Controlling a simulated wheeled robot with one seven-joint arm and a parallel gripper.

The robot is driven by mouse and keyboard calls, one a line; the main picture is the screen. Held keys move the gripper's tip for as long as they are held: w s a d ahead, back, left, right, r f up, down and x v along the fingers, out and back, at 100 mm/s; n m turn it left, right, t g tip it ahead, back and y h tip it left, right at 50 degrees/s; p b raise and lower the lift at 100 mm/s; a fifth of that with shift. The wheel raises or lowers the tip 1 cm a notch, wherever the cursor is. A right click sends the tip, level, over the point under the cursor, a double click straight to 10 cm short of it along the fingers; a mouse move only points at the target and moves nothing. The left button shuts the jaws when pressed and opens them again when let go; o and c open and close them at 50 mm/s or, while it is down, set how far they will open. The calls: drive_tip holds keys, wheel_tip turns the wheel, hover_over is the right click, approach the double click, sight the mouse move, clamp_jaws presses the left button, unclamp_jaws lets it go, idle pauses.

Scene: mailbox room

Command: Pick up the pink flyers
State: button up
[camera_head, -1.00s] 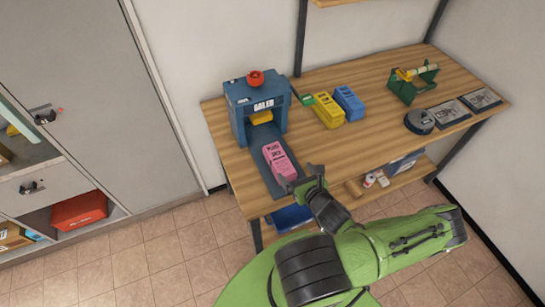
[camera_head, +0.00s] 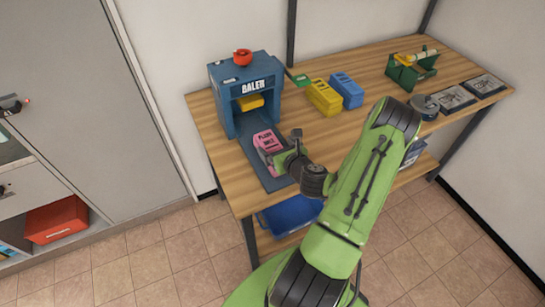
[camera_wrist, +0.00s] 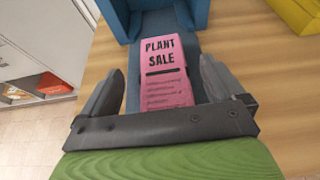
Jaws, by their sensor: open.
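The pink flyers (camera_head: 267,143) are a stack printed "PLANT SALE". They lie on the dark blue tray (camera_head: 243,152) that runs out of the front of the blue baler (camera_head: 232,107). In the wrist view the pink flyers (camera_wrist: 168,75) show between the two jaws. My gripper (camera_head: 284,155) is open, with its fingers on either side of the near part of the stack. It also shows open in the wrist view (camera_wrist: 165,85). I cannot tell whether the fingers touch the flyers. The gripper hides part of the stack in the head view.
A yellow block (camera_head: 323,97) and a blue block (camera_head: 346,90) stand right of the baler. A green holder (camera_head: 410,72) and a round dark tin (camera_head: 425,106) are farther right. A blue bin (camera_head: 290,213) sits below the wooden table (camera_head: 345,135).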

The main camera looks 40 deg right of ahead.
sight(265, 136)
drive_tip(key=p+x, duration=0.1)
drive_tip(key=x, duration=0.3)
drive_tip(key=shift+r, duration=0.1)
drive_tip(key=shift+c, duration=1)
clamp_jaws()
